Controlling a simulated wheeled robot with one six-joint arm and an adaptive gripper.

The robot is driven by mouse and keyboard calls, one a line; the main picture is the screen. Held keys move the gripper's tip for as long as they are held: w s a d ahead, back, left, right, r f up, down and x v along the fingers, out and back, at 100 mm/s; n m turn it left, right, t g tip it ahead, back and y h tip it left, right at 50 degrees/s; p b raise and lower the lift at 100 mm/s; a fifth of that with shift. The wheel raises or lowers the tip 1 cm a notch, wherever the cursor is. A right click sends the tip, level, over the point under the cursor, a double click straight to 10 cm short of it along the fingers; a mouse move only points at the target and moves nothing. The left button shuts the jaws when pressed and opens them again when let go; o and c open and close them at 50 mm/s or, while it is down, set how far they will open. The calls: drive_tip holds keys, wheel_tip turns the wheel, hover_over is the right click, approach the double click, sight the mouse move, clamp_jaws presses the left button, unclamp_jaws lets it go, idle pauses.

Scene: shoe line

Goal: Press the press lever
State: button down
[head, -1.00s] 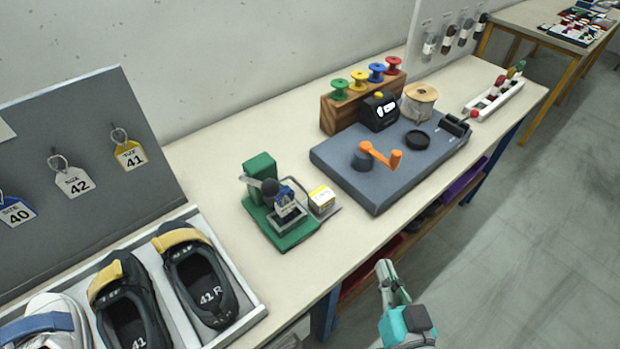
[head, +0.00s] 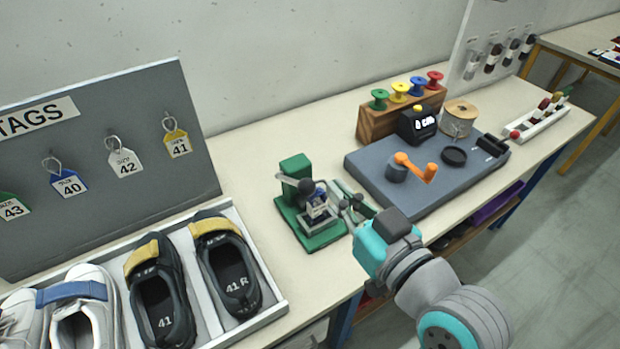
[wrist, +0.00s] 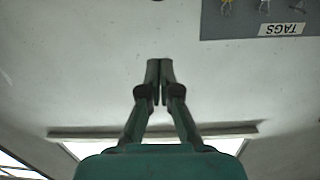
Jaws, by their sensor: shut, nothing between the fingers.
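The green press (head: 295,170) stands on the bench in the middle of the head view, with a dark round-ended lever (head: 306,186) at its front. My gripper (head: 342,192) is just right of the press, its closed fingers pointing toward it. The fingers partly cover the press's right side, and I cannot tell whether they touch it. In the wrist view the fingers (wrist: 160,70) are together and empty, with the wall behind them. The press does not show in the wrist view.
A tray of shoes (head: 283,308) lies left of the press, below a grey tag board (head: 95,130). A grey winder base (head: 440,197) with an orange crank (head: 416,166) stands to the right. Spools in a wooden rack (head: 368,124) stand behind it.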

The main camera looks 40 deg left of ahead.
drive_tip(key=shift+a, duration=0.15)
hover_over(311, 189)
drive_tip(key=x, duration=0.2)
drive_tip(key=shift+w+f, duration=0.1)
drive_tip(key=shift+f, duration=0.25)
drive_tip(key=shift+s+d+f, duration=0.1)
drive_tip(key=shift+d+f, duration=0.2)
drive_tip(key=shift+f, duration=0.2)
drive_tip(key=shift+s+d+f, duration=0.1)
drive_tip(key=shift+d+f, duration=0.15)
drive_tip(key=shift+f, duration=0.25)
drive_tip(key=shift+s+d+f, duration=0.15)
drive_tip(key=shift+f, duration=0.25)
drive_tip(key=shift+s+d+f, duration=0.1)
drive_tip(key=shift+d+f, duration=0.05)
drive_tip(key=shift+f, duration=0.25)
drive_tip(key=shift+f, duration=0.1)
